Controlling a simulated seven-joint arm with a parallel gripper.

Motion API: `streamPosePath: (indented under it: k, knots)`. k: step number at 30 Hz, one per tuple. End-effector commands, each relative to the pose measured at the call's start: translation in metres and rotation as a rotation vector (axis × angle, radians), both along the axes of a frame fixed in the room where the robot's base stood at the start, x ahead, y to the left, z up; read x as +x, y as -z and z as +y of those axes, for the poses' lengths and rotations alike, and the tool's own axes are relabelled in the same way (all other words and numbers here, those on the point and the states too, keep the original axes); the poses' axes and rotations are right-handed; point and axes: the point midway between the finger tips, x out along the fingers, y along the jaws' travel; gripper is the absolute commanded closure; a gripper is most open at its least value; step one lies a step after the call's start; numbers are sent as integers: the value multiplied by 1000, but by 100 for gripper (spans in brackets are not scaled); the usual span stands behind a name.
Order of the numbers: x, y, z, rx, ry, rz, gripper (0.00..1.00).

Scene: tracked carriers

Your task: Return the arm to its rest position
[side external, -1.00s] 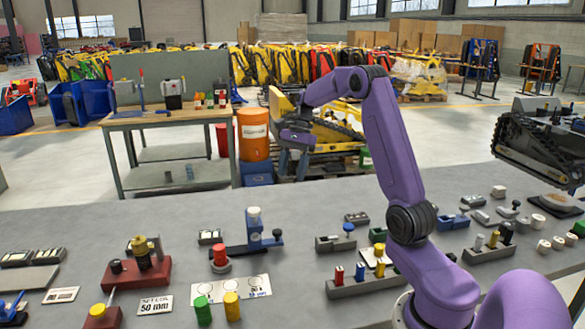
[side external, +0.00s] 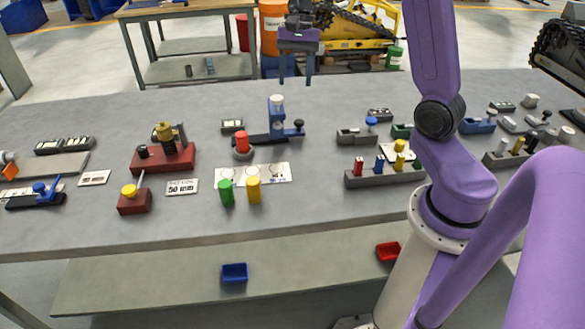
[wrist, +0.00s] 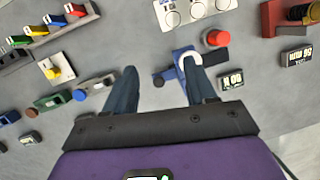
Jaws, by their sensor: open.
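My gripper (side external: 295,78) is open and empty, high above the far part of the bench (side external: 340,93). Its two dark blue fingers point down and stand apart. In the wrist view the open gripper (wrist: 160,68) shows bench surface between its fingers. A blue stand with a white-topped post (side external: 277,107) is near it on the bench; in the wrist view the blue stand (wrist: 183,68) lies beside and partly behind the right finger. The gap between finger and stand is hard to judge.
A grey block with coloured pegs (side external: 385,177) is to the right. A blue bin (side external: 234,273) and red bin (side external: 388,251) sit below.

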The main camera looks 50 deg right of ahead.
Motion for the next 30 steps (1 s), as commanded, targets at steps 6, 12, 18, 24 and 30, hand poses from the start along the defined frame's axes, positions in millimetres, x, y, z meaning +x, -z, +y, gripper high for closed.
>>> streamPosePath:
  k: [6, 12, 18, 24, 30]
  knots:
    - [-49, -1, 73, -38, -432, -74, 44]
    - [-105, 2, 118, -60, -829, -144, 44]
    - [-165, 9, 143, -67, -1230, -218, 44]
    - [-223, 19, 150, -62, -1628, -295, 44]
    - [-259, 28, 146, -52, -1910, -354, 44]
